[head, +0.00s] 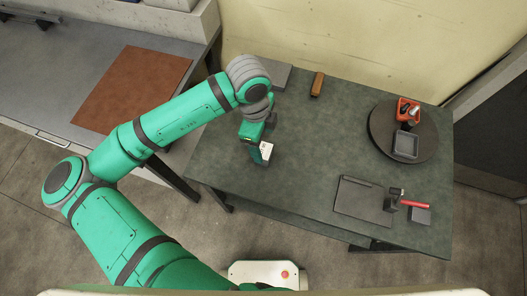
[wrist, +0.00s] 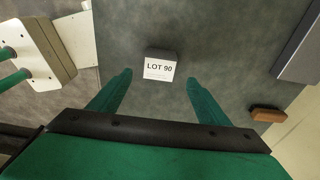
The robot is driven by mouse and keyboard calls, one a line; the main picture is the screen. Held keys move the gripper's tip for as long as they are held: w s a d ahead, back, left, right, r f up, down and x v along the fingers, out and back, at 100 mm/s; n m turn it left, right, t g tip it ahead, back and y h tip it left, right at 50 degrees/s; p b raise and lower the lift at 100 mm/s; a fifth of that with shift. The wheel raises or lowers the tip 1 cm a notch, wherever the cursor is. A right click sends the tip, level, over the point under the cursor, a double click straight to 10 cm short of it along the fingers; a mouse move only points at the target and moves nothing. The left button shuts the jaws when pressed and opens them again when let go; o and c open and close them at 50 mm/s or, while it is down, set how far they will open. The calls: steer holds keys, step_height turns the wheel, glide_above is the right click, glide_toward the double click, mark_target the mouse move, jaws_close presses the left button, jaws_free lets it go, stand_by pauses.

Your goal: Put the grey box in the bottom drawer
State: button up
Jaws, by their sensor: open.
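A small dark grey box (wrist: 161,54) with a white "LOT 90" label stands on the dark green bench. In the head view its label side (head: 266,150) shows just below my gripper (head: 259,143). In the wrist view my gripper (wrist: 158,82) is open, with one finger on each side of the box's line and clear gaps to it. The fingers do not touch the box. I cannot make out a bottom drawer in either view.
A round turntable (head: 381,131) bears a red bin (head: 408,110) and a grey tray (head: 405,146). A dark plate (head: 358,197) and a red-handled tool (head: 414,203) lie front right.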

mark_target(264, 151)
step_height(264, 151, down, 2)
steer(key=shift+d+f, duration=0.15)
steer(key=shift+f, duration=0.1)
steer(key=shift+s+f, duration=0.1)
steer(key=shift+f, duration=2.55)
steer(key=c, duration=1.5)
steer(key=shift+r, duration=0.1)
